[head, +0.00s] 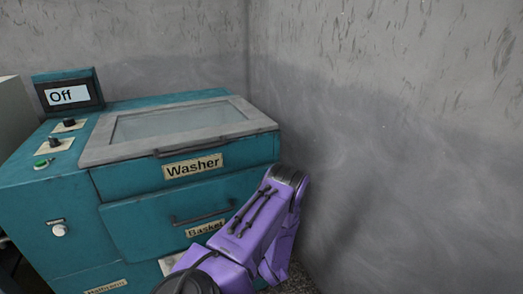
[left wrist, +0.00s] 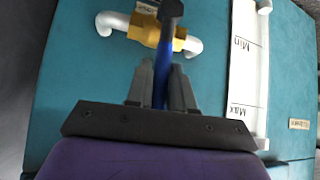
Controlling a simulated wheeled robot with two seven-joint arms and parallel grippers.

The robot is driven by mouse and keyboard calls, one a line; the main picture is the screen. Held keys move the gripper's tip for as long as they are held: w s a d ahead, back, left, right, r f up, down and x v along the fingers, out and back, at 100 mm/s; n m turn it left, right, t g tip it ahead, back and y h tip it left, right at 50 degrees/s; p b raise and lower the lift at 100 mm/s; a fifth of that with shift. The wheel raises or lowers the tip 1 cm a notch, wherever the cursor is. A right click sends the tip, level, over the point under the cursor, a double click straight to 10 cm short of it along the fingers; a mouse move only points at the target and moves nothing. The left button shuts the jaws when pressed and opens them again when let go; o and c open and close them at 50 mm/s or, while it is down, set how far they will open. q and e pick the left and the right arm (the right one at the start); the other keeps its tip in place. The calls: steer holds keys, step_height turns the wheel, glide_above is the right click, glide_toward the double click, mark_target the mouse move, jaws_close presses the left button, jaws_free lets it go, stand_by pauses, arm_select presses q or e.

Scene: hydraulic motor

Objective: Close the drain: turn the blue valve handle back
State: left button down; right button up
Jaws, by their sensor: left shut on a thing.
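The blue valve handle (left wrist: 168,48) stands upright in the left wrist view, running from the brass valve body down between the grey fingers of my left gripper (left wrist: 161,82). The gripper is shut on the handle's lower part. The brass valve (left wrist: 143,30) sits on a white pipe (left wrist: 106,22) against the teal panel. A dark piece covers the handle's top end. In the head view my purple left arm reaches to the washer's right side; its gripper, the valve and the handle are hidden there. My right gripper is in neither view.
A white level gauge (left wrist: 243,75) marked Min and Max stands right of the valve. In the head view, the teal washer (head: 150,205) has a closed lid (head: 185,125), a basket drawer (head: 150,220) and an "Off" display (head: 68,96). Grey walls (head: 400,130) bound the right side.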

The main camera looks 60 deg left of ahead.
arm_select(q)
steer(key=shift+a, duration=0.15)
stand_by(0.3)
steer(key=c, duration=1.1)
jaws_free()
steer(key=p+v, duration=0.1)
steer(key=v, duration=0.9)
steer(key=shift+w+d+r+p, duration=0.2)
steer(key=shift+d+p, duration=0.1)
steer(key=shift+p, duration=0.1)
